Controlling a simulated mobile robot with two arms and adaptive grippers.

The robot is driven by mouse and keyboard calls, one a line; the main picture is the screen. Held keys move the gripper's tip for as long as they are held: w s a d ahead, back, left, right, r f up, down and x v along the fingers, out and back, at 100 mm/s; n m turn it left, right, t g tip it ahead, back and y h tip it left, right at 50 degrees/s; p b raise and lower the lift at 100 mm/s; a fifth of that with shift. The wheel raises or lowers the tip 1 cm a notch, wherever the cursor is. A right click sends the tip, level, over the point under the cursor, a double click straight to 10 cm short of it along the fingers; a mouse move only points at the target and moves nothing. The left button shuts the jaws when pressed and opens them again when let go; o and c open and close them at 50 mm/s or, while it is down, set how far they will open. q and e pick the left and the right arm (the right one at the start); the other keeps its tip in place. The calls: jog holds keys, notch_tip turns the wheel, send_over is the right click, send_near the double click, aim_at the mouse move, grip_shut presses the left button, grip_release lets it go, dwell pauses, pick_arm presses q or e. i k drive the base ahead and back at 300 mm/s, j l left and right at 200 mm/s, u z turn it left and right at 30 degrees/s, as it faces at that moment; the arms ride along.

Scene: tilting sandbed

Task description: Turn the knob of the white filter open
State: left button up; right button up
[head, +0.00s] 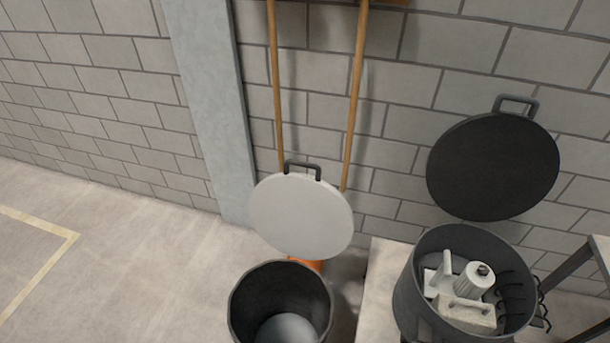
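A white ribbed cylinder (472,281), which looks like the white filter, sits inside a dark grey round bin (405,300) at the lower right. A small dark piece (483,270) shows on its top end; it may be the knob, but it is too small to tell its setting. A white upright piece (442,270) stands left of the cylinder, and a pale block with a handle-like slot (466,314) lies in front of it. I cannot tell whether these are joined to the cylinder. Neither of my grippers is in view.
A black round lid (493,167) stands open behind the bin. Dark hooks (541,304) hang at its right. A second dark bin (240,302) with a raised white lid (300,216) stands left. Two wooden poles (356,95) lean on the block wall. Floor at left is clear.

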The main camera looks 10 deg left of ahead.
aim_at(482, 269)
jog(key=z, duration=1.05)
